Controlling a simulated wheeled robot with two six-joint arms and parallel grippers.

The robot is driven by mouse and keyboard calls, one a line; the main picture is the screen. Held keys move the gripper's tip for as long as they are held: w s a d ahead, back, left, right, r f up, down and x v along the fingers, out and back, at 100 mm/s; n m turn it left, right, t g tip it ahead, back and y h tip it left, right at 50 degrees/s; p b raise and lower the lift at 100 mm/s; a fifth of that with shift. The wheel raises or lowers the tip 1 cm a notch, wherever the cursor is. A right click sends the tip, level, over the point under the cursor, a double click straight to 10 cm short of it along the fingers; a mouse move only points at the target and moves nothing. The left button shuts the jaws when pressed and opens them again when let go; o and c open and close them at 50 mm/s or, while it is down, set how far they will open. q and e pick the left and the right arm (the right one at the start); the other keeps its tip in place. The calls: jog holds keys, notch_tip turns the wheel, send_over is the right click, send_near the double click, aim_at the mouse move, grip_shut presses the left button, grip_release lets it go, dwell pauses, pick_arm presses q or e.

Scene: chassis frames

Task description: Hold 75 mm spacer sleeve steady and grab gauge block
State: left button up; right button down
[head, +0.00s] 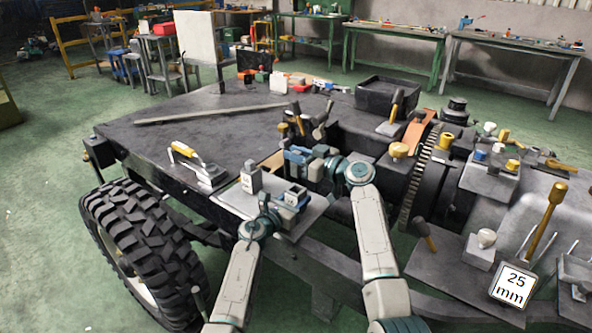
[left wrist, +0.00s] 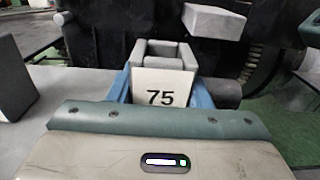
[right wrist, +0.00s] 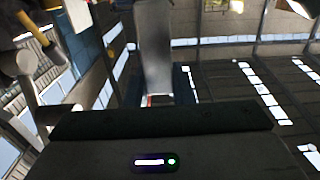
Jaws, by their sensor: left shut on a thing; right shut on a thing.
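The spacer sleeve (left wrist: 160,88) is a grey, square, hollow piece with a white label reading 75. It stands upright between the blue fingers of my left gripper (head: 292,200), which is shut on it, low over the grey plate (head: 225,195). My right gripper (head: 300,163) is just behind and above, pointing left. It is shut on a plain grey block, which looks like the gauge block (right wrist: 153,45). In the left wrist view this block (left wrist: 213,21) hangs above and right of the sleeve, apart from it. In the head view the right gripper largely hides it.
A grey labelled block (head: 250,178) stands on the plate left of my left gripper. A yellow-handled tool (head: 190,160) lies farther left. A large gear (head: 418,175) and the chassis parts crowd the right.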

jog(key=shift+r, duration=1)
pick_arm(q)
jog(key=o, duration=1.1)
jog(key=shift+o, duration=0.2)
